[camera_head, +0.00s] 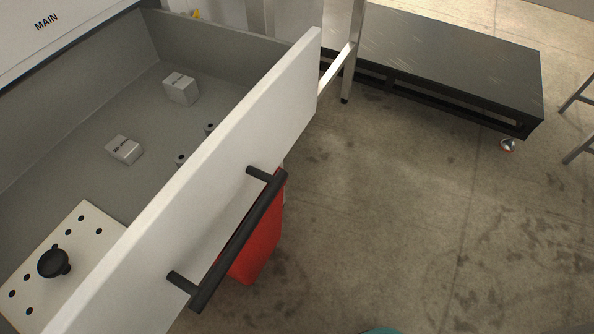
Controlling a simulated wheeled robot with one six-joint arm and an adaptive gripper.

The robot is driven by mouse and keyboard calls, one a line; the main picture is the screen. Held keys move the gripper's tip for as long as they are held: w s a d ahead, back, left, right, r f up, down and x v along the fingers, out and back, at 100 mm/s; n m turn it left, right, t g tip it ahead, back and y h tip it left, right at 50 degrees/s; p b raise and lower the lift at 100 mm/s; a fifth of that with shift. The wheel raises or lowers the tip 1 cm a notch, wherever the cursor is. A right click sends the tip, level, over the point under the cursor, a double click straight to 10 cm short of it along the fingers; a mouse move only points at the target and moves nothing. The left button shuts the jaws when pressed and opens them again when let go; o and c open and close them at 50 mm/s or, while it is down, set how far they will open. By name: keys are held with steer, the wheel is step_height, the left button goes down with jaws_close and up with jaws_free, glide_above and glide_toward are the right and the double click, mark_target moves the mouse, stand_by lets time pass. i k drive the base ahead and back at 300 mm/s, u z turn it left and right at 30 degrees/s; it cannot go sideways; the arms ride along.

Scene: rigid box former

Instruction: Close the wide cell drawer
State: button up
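The wide cell drawer (215,165) is pulled well open in the head view, its white front panel running diagonally from the lower left to the upper middle. A black bar handle (240,240) is fixed to the outer face of the front by two short posts. Inside the grey drawer lie two small pale blocks, one towards the back (181,88) and one nearer the middle (124,150). A light plate with dark holes and a black knob (70,262) lies at the lower left of the drawer. My gripper is not in view.
A red bin-like object (258,245) stands on the floor below the drawer front, partly hidden by it. A low dark platform (450,60) on casters stands at the upper right. The concrete floor (410,220) at the right is clear. A teal rounded thing (382,330) shows at the bottom edge.

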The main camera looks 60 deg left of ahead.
mark_target(57, 123)
steer(key=i, duration=0.3)
steer(key=u, duration=2.2)
steer(key=k, duration=0.65)
steer(key=u, duration=1.3)
